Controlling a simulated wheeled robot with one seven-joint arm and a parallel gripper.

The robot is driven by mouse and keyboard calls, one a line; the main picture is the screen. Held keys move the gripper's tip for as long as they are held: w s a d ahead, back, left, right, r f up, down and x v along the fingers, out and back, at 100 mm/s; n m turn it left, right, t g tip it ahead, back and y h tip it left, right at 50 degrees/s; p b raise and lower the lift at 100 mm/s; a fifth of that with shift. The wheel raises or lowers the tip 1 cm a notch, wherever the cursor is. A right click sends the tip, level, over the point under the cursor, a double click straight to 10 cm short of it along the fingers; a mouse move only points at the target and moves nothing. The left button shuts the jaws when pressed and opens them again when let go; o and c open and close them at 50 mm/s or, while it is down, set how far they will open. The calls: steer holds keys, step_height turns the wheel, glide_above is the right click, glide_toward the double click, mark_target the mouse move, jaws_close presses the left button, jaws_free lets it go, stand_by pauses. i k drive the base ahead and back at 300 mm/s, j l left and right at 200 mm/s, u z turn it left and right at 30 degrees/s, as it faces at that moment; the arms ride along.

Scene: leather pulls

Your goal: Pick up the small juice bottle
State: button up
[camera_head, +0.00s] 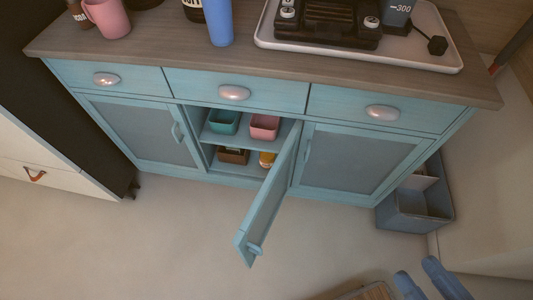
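A small bottle-like thing with orange and yellow colouring (267,159) stands on the lower shelf of the open middle compartment in the blue cabinet. It is probably the small juice bottle. The open door's edge is close on its right, and its upper part is close under the middle shelf. Its label is too small to read. The open cabinet door (268,198) swings out toward me, with its handle near the free end. I cannot make out my gripper in this view.
A teal bin (224,122) and a pink bin (264,127) sit on the shelf above; a brown box (233,156) is left of the bottle. A grey-blue crate (418,208) stands right. Rounded blue shapes (446,278) reach in at bottom right. Floor ahead is clear.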

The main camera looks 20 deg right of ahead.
mark_target(266, 159)
steer(key=i+j, duration=0.3)
steer(key=j, duration=0.2)
steer(key=i+j, duration=0.25)
steer(key=j, duration=0.2)
steer(key=i+j, duration=0.3)
steer(key=j, duration=0.15)
steer(key=i+j, duration=0.3)
steer(key=j, duration=0.2)
steer(key=u, duration=0.05)
